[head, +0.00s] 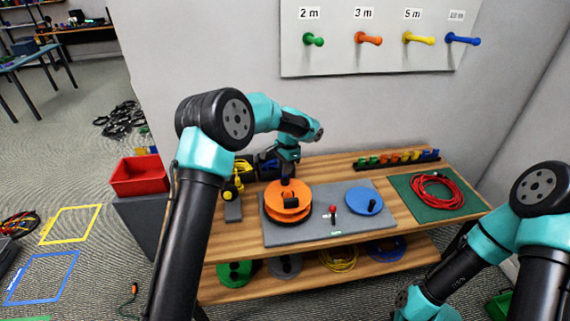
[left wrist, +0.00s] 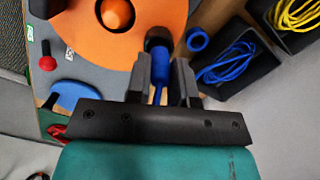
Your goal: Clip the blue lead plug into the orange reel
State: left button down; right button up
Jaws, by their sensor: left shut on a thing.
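The orange reel (head: 287,196) lies on the grey mat, and it fills the top left of the left wrist view (left wrist: 150,15) with its orange hub. My left gripper (left wrist: 161,82) is shut on the blue lead plug (left wrist: 160,65), with its blue cable trailing back between the fingers. The plug's far end is against or just short of a dark clip-like piece (left wrist: 157,37) at the reel's edge; I cannot tell whether it is seated. In the head view my left gripper (head: 287,168) is at the reel's back edge. My right gripper's fingers are out of frame.
A blue disc (head: 364,201) and a red-knobbed lever (head: 333,211) are on the grey mat (head: 310,230). A red cable coil (head: 436,191) lies on a green mat at right. Black bins with blue cable (left wrist: 225,65) and yellow cable (left wrist: 297,15) stand beside the gripper.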

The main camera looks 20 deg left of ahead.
pick_arm(q)
jog(key=shift+f, duration=0.3)
jog(key=shift+f, duration=0.2)
dwell(0.9)
jog(key=c, duration=0.9)
grip_release()
jog(key=r, duration=0.5)
jog(key=w+d+r, duration=0.1)
jog(key=r, duration=1.1)
jog(key=shift+w+d+r, duration=0.15)
jog(key=shift+w+d, duration=0.05)
jog(key=shift+w, duration=0.05)
